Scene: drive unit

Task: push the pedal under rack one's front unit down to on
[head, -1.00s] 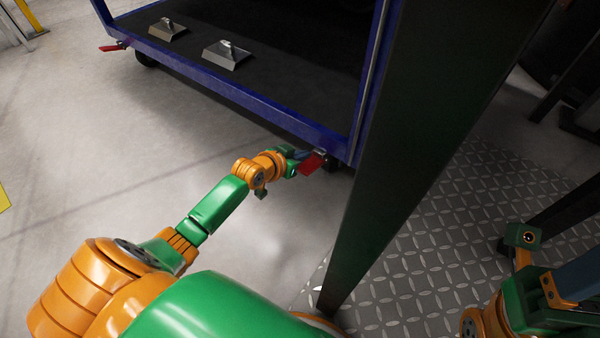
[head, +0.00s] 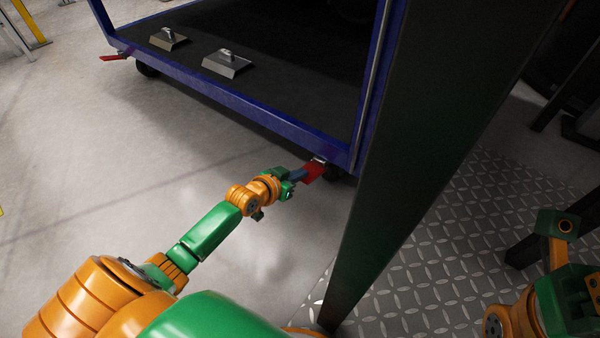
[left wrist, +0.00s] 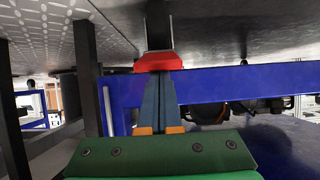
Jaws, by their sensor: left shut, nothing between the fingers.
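The pedal (head: 314,172) is a small red plate at the near right corner of the blue rack (head: 250,108), low beside a dark caster. My left gripper (head: 301,175) is shut and empty, with its tips right at the pedal's left side. In the left wrist view the closed blue-grey fingers (left wrist: 160,78) reach up to the red pedal (left wrist: 154,62) and overlap its edge; whether they touch cannot be told. My right arm shows at the lower right; its fingers are not clear.
A dark upright post (head: 400,170) stands just right of the pedal. Another red pedal (head: 113,58) is at the rack's far left corner. Two metal blocks (head: 227,63) sit on the rack's dark deck. Bare floor lies to the left, diamond plate (head: 460,240) to the right.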

